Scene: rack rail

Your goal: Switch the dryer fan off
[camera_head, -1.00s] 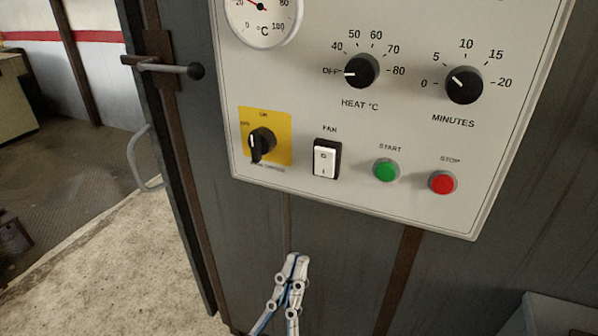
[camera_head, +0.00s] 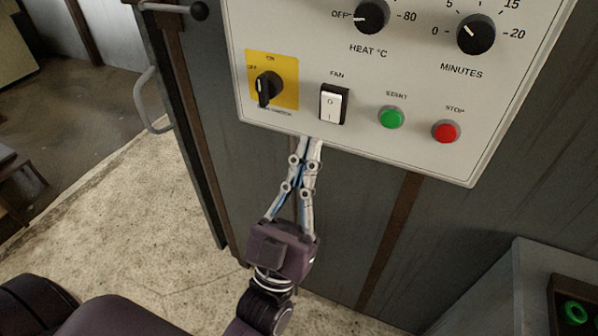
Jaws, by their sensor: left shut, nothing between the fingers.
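The fan switch (camera_head: 333,104) is a white rocker in a black frame on the light grey control panel (camera_head: 365,152), under the word FAN. It has an O at the top and an I at the bottom; I cannot tell which half is pressed in. My left gripper (camera_head: 312,143) points upward, shut and empty. Its fingertips are at the panel's lower edge in the picture, below and slightly left of the fan switch. I cannot tell whether they touch the panel. My right gripper is not in view.
Left of the fan switch is a black rotary knob (camera_head: 265,88) on a yellow plate. To the right are a green START button (camera_head: 391,118) and a red STOP button (camera_head: 445,132). Heat (camera_head: 371,16) and minutes (camera_head: 476,34) knobs sit above. A grey box (camera_head: 520,295) stands at lower right.

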